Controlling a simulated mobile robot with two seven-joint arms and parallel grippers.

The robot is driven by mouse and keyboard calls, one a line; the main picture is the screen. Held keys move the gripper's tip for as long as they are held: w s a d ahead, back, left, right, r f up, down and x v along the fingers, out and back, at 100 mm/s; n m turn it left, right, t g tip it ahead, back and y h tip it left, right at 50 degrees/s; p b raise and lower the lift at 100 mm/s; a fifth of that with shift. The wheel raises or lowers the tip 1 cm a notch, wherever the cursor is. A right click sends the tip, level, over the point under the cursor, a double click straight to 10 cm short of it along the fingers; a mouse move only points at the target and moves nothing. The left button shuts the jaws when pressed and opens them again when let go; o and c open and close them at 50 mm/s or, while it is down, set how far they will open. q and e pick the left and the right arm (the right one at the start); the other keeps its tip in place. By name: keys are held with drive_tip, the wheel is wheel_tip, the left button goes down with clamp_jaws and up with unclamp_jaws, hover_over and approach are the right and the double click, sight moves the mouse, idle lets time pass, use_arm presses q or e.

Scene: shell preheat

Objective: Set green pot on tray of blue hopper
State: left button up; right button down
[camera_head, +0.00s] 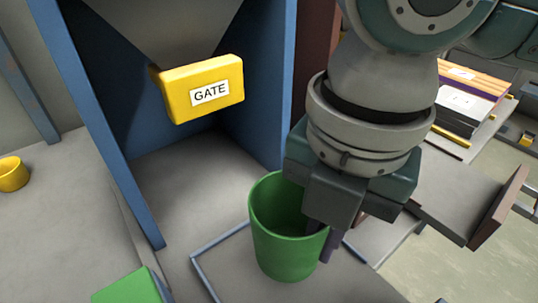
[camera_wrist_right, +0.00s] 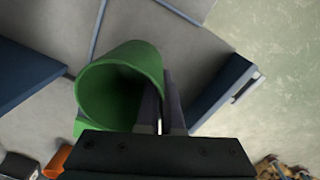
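The green pot (camera_head: 284,240) stands upright, open at the top, in front of the blue hopper (camera_head: 262,90). My right gripper (camera_head: 322,240) points down at the pot's right side, its fingers close together at the rim. In the right wrist view, the fingers (camera_wrist_right: 163,108) sit either side of the wall of the pot (camera_wrist_right: 108,92). I cannot tell whether the pot's base touches the surface below. Under the hopper's yellow gate block (camera_head: 204,90) is a bare grey floor (camera_head: 190,170) between blue side walls. My left gripper is out of view.
A thin blue outline (camera_head: 205,277) lies on the grey surface around the pot's left side. A green block (camera_head: 132,288) is at the lower left, and a small yellow cup (camera_head: 13,174) at far left. Stacked books (camera_head: 470,95) lie at the right.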

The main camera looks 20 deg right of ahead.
sight(316, 263)
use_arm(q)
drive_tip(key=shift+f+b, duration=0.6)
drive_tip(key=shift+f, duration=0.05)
use_arm(e)
wheel_tip(316, 263, down, 4)
drive_tip(key=shift+r, duration=0.1)
drive_tip(key=shift+f, duration=0.2)
drive_tip(key=shift+f, duration=0.15)
drive_tip(key=c, duration=1.1)
unclamp_jaws()
